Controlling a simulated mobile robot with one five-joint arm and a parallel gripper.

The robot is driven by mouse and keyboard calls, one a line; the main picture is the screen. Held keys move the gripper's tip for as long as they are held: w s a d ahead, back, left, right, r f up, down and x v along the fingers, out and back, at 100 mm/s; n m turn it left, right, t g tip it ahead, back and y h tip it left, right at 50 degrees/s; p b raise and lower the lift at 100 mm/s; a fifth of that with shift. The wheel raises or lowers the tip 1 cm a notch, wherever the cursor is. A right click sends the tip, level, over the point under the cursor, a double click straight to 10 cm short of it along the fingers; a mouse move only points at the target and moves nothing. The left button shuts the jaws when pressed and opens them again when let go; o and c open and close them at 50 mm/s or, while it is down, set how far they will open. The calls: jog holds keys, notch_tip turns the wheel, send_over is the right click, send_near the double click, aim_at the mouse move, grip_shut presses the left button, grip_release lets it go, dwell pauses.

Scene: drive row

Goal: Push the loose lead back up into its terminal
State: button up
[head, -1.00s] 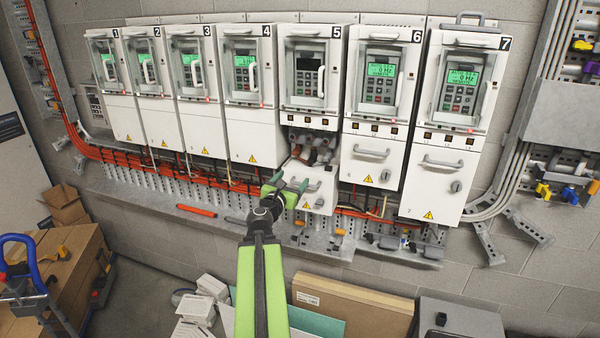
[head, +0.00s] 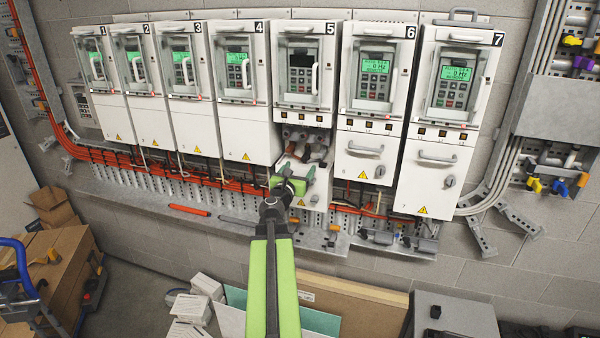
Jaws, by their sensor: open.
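Drive 5 (head: 306,75) has a dark display. Its terminal bay (head: 318,139) is open below the upper housing, with dark and reddish-brown parts inside. I cannot tell which of these is the loose lead or its terminal. The lower cover (head: 318,190) of drive 5 sits low in front of the bay, partly hidden by my gripper. My gripper (head: 293,177), on a green arm, is open with jaws apart. In the picture it overlaps the bay's lower left and the cover; contact cannot be told. Nothing shows between the jaws.
Drives 4 (head: 240,135) and 6 (head: 363,155) flank the bay closely. A metal ledge (head: 230,222) with several loose parts and orange cables (head: 190,178) runs below. Boxes and a cardboard panel (head: 350,300) stand on the floor.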

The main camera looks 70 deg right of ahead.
aim_at(304, 159)
jog(key=shift+w+d, duration=0.2)
jog(key=shift+d, duration=1.4)
jog(key=shift+w+d, duration=0.2)
jog(key=shift+d, duration=1.35)
grip_shut()
